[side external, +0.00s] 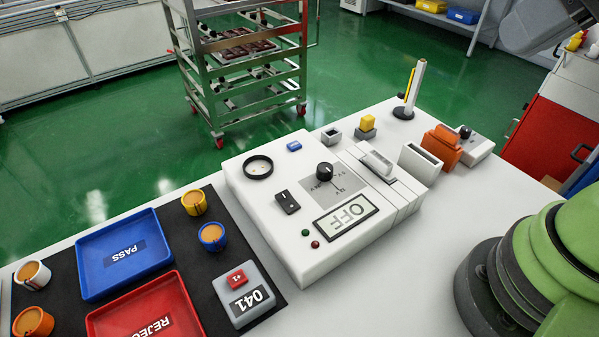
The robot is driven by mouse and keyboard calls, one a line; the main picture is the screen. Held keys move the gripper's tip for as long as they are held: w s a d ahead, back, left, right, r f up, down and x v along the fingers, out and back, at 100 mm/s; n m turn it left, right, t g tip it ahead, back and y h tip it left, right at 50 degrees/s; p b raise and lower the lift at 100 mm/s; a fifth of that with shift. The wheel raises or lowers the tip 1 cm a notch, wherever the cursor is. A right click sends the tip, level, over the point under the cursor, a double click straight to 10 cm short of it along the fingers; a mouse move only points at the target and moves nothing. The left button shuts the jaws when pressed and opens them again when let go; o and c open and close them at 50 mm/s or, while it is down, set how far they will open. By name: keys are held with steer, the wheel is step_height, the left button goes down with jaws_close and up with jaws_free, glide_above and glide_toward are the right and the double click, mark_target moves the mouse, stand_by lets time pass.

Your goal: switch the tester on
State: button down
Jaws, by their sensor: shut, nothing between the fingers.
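The tester (262,215) is a white box in the middle of the white table. Its display (346,215) reads OFF, upside down in this view. A small black switch (287,201) sits on its top, left of a black dial knob (325,171) on a grey scale plate. A green lamp (305,232) and a red lamp (315,244) are near its front-left edge; I cannot tell whether they are lit. A round black-rimmed socket (258,167) is at its back left. My gripper is out of view; only arm parts show at the right.
Left are a blue PASS tray (88,243), a red REJECT tray (178,284), several small cups and a counter (238,309) reading 041. Behind right stand an orange block (443,141), a white slotted holder (421,161) and an upright pen stand (411,92).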

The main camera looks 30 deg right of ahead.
steer(key=w+a+m+g, duration=0.2)
steer(key=w+a+m, duration=0.1)
steer(key=w, duration=0.2)
steer(key=m+g+h, duration=0.2)
steer(key=m+g, duration=0.1)
steer(key=m, duration=0.7)
glide_above(282, 193)
steer(key=s, duration=0.2)
step_height(282, 193, down, 11)
steer(key=shift+f, duration=0.2)
steer(key=f, duration=0.4)
steer(key=w+f, duration=0.1)
steer(key=f, duration=0.8)
steer(key=shift+w+f, duration=0.3)
